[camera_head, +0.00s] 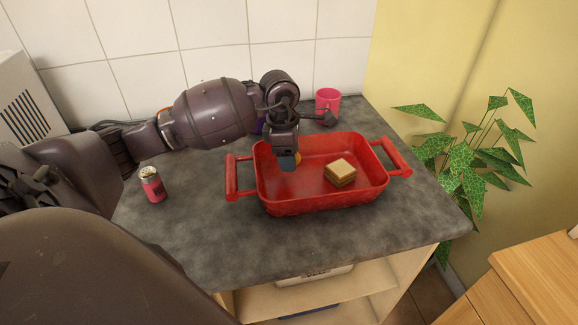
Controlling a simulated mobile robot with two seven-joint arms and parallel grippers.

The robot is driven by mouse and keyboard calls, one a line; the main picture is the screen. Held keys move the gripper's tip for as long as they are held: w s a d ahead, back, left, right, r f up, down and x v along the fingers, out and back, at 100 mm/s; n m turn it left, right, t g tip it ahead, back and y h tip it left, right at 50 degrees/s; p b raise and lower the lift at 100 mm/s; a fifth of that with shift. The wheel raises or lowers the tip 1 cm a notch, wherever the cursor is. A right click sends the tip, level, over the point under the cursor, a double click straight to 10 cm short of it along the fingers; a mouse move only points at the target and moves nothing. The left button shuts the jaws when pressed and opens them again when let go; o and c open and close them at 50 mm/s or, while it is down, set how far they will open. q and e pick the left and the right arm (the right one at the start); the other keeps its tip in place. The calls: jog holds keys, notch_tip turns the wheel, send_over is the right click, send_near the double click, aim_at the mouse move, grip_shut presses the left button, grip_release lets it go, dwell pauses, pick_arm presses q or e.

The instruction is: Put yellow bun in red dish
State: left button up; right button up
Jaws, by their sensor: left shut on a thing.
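The red dish (320,197) stands on the grey counter, with a handle at each end. My left gripper (288,162) points down inside the left part of the dish, below its rim. It is shut on the yellow bun (298,158), of which only a small yellow edge shows beside the fingers. I cannot tell whether the bun touches the dish floor. A sandwich (340,172) lies in the right half of the dish. My right gripper is not in view.
A red can (152,184) stands at the left of the counter (215,225). A pink mug (328,101) stands behind the dish near the tiled wall. A leafy plant (480,155) is at the right. The counter's front left is clear.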

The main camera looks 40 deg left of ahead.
aim_at(289, 175)
pick_arm(q)
notch_tip(289, 175, down, 4)
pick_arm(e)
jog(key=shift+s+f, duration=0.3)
pick_arm(q)
jog(key=shift+f, duration=0.1)
jog(key=o, duration=0.9)
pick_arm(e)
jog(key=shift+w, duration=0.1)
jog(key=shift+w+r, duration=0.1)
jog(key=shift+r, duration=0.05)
